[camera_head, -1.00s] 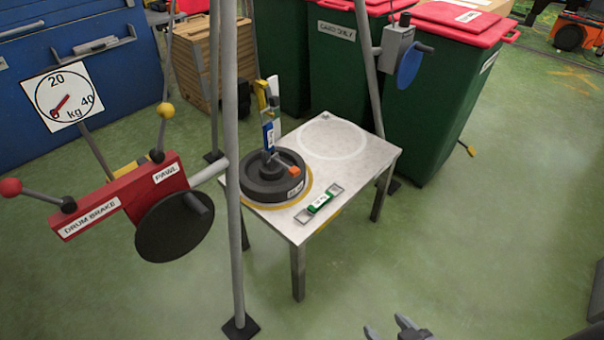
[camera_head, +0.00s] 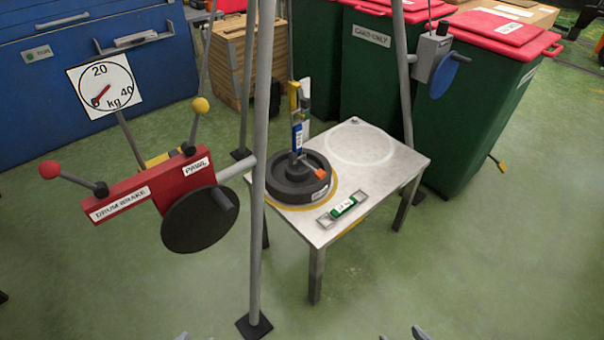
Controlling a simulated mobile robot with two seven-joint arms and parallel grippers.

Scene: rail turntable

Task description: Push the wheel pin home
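A black weight disc or wheel (camera_head: 291,189) lies flat on the metal table inside a yellow ring. A small orange piece (camera_head: 320,173) shows on its right side; I cannot tell if this is the wheel pin, or how deep it sits. An upright blue-labelled hanger (camera_head: 297,137) rises from its middle. A black drum wheel (camera_head: 199,219) is on the red drum brake (camera_head: 163,189), and a blue wheel (camera_head: 450,70) is on a grey box at the right leg. My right gripper (camera_head: 402,335) shows only separated fingertips at the bottom edge. My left gripper (camera_head: 196,338) barely shows there. Both are well away from these things.
Grey tripod legs (camera_head: 257,200) stand around the metal table (camera_head: 380,185). A green level (camera_head: 343,207) lies on its front. A dial (camera_head: 101,87) stands left. Green bins (camera_head: 480,110) and a blue cabinet (camera_head: 60,90) stand behind. The front floor is clear.

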